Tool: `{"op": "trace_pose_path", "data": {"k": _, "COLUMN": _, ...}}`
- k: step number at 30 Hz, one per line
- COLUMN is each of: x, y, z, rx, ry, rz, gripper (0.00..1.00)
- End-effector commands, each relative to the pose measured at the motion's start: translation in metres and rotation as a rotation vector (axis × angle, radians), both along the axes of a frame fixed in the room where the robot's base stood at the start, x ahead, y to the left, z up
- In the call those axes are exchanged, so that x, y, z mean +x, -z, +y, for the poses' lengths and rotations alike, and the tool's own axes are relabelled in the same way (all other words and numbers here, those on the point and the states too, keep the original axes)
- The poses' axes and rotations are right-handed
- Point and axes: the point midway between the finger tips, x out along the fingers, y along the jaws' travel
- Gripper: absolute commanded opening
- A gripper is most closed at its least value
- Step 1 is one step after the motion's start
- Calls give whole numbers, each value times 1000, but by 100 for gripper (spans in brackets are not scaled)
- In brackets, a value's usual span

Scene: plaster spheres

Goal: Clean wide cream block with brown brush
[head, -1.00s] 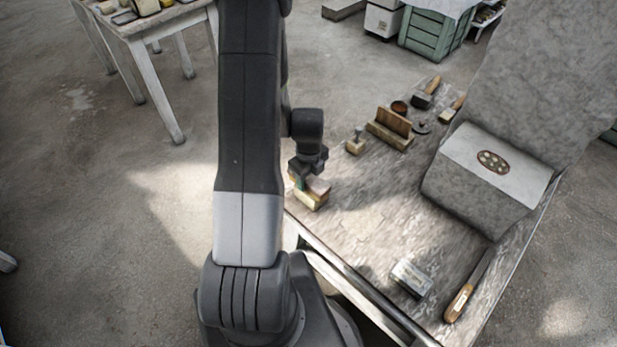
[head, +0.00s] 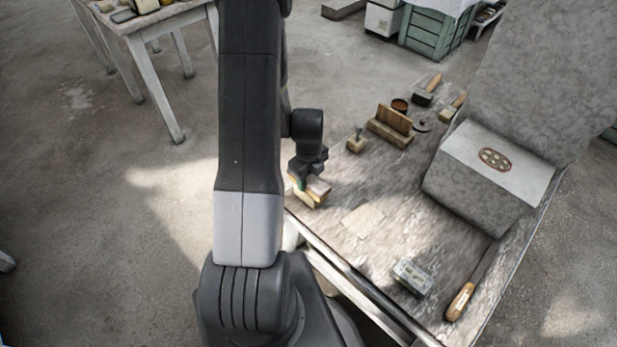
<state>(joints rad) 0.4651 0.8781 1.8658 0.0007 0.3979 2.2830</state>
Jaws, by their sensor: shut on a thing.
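My gripper (head: 307,176) is at the left edge of the worktable, shut on a small brown piece (head: 319,187) that looks like the brush. Only part of it shows below the jaws. It lies over or against a tan-cream block (head: 308,201) at the table edge. Whether the two touch, and where one ends and the other begins, I cannot clearly tell. The front of the block shows; my gripper and arm hide the rest.
A grey stone block (head: 470,200) with an oval inlay fills the table's right side. A wooden block with an upright board (head: 392,128), a small block with a peg (head: 356,144), a pale box (head: 413,277) and a wooden-handled tool (head: 461,300) lie around.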

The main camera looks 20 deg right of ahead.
Motion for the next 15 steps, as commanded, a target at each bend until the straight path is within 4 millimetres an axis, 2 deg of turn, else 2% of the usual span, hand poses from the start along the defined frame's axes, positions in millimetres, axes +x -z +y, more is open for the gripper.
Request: {"op": "trace_pose_path", "data": {"k": 15, "x": -20, "y": 0, "z": -8, "rx": 0, "ry": 2, "rz": 0, "gripper": 27}}
